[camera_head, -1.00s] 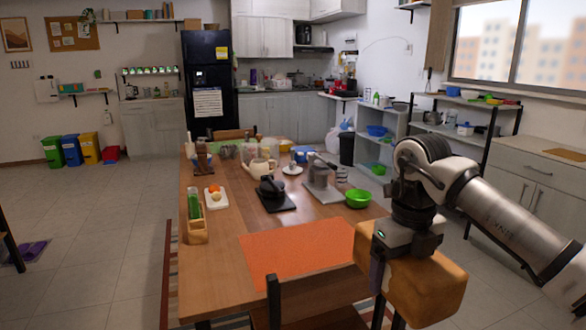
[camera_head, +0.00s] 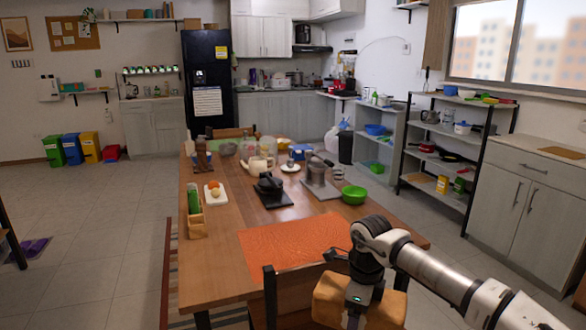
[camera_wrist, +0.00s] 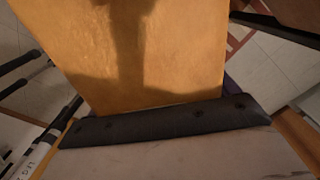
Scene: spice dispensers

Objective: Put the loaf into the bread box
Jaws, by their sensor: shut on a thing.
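The loaf (camera_head: 329,297) is a golden-brown block at the bottom of the head view, by the near right edge of the table (camera_head: 225,285). My gripper (camera_head: 356,298) is shut on it and hides its middle. In the wrist view the loaf (camera_wrist: 160,45) fills the upper middle, with a dark shadow across it. A dark bar of my gripper (camera_wrist: 170,120) lies just below its edge. I cannot pick out a bread box in either view.
A chair (camera_head: 270,295) stands at the table's near edge, just left of the loaf. An orange mat (camera_head: 295,245) covers the near tabletop and is bare. A green bowl (camera_head: 354,195), a dark press (camera_head: 270,190) and a white board (camera_head: 214,194) stand farther back. Shelves (camera_head: 440,160) stand at the right.

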